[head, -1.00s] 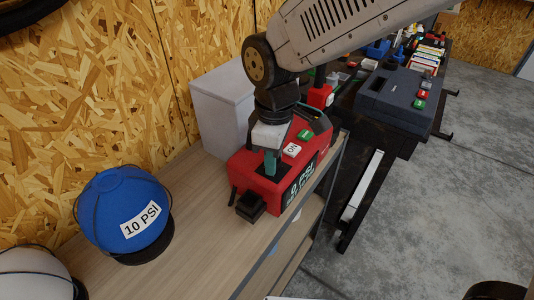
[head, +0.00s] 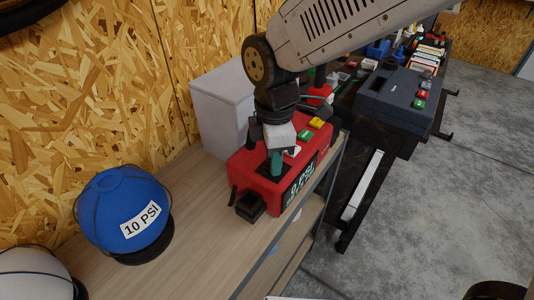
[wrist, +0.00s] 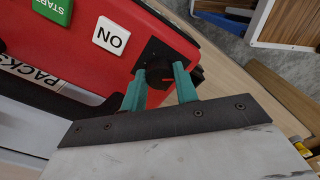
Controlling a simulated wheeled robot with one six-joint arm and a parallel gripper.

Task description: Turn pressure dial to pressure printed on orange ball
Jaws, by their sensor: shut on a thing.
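The red pump box (head: 248,175) stands on the wooden bench with a lit display (head: 301,187) that seems to read 0 PSI. Its black dial (wrist: 157,76) shows in the wrist view at one end of the box's top. My gripper (head: 276,163) points down onto the box. In the wrist view its teal fingers (wrist: 160,88) are shut around the dial, one on each side. I see no orange ball in these views.
A blue ball (head: 110,210) labelled 10 PSI sits in a black stand at the left, with a white ball (head: 32,278) nearer. A white "ON" button (wrist: 110,35) and a green START button (wrist: 53,9) lie beside the dial. A pale bin (head: 222,108) stands behind.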

